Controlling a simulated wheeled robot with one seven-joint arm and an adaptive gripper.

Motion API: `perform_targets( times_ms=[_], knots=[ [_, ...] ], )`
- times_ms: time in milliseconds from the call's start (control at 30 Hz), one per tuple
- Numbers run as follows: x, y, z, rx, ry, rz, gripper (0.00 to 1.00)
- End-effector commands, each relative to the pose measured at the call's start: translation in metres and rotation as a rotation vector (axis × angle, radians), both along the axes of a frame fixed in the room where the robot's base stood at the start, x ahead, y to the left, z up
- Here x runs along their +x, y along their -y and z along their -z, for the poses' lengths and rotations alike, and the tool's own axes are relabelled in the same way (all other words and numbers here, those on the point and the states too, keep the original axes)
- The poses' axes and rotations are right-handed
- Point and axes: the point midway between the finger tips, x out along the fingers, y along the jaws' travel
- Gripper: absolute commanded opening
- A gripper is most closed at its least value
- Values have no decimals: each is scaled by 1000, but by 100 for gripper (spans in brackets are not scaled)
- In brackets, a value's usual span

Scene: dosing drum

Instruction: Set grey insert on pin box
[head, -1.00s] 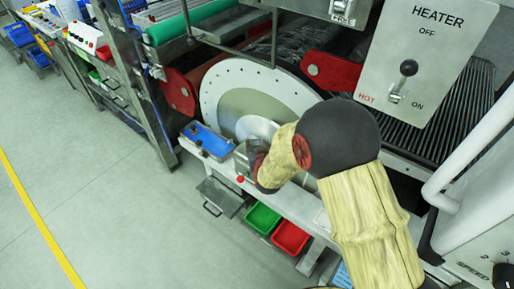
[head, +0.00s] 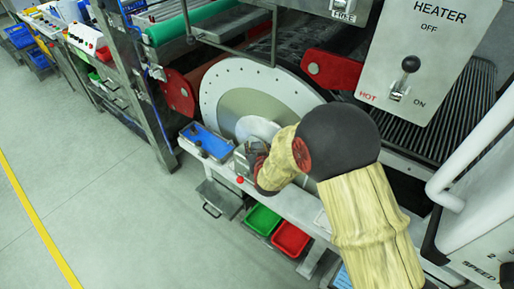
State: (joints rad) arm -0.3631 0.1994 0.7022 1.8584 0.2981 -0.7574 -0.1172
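My gripper (head: 252,158) is at the end of my arm, in front of the large white-rimmed drum disc (head: 209,97). My arm hides much of it, and I cannot tell whether its fingers are open or shut. A grey block-like shape (head: 240,160) shows at the gripper; I cannot tell whether it is the grey insert or whether it is held. A box with a blue top (head: 207,140) sits on the white ledge left of my gripper. I cannot make out pins on it, so I cannot say whether it is the pin box.
A red button (head: 240,180) is on the ledge's front edge. Green (head: 262,218) and red (head: 291,239) bins sit below the ledge. Red brackets (head: 332,70) flank the drum. A heater panel (head: 420,50) hangs at upper right. The floor at left is clear.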

Motion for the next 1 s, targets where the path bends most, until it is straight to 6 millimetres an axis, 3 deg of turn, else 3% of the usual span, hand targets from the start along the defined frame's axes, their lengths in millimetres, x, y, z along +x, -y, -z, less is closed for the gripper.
perform_targets(
  times_ms=[167, 433, 667, 1000],
  knots=[
    [-5, 1, 8, -6, -16, -2, 55],
    [-6, 1, 10, -7, -19, -2, 55],
    [-6, 1, -4, -7, -19, -2, 55],
    [-65, 9, -40, -4, -10, -2, 55]
  ],
)
